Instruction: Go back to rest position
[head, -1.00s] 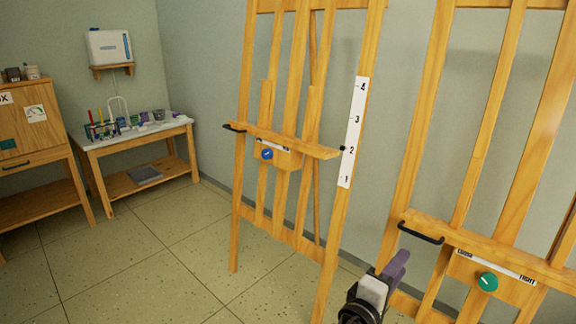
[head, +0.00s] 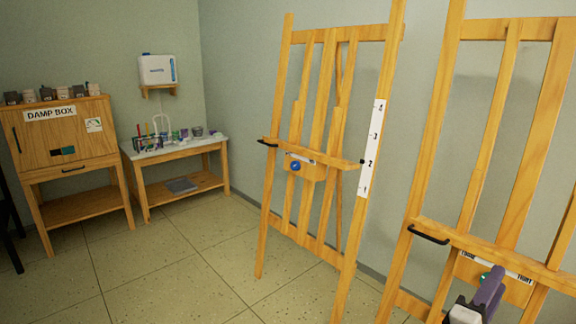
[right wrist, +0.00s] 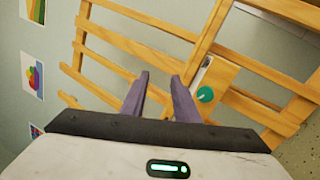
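My right gripper (head: 490,290) is at the lower right of the head view, in front of the near easel (head: 470,240). In the right wrist view its two purple fingers (right wrist: 160,92) stand apart with nothing between them. The near easel's green knob (right wrist: 205,94) shows just right of the fingers there, apart from them. In the head view the gripper partly hides this knob, which sits on a panel marked LOOSE and TIGHT. My left gripper is in neither view.
A second easel (head: 300,150) with a blue knob (head: 296,166) and a numbered scale (head: 372,148) stands left of the near one. A damp box cabinet (head: 60,145) and a small table (head: 185,150) stand at the back left. The tiled floor (head: 180,265) between is clear.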

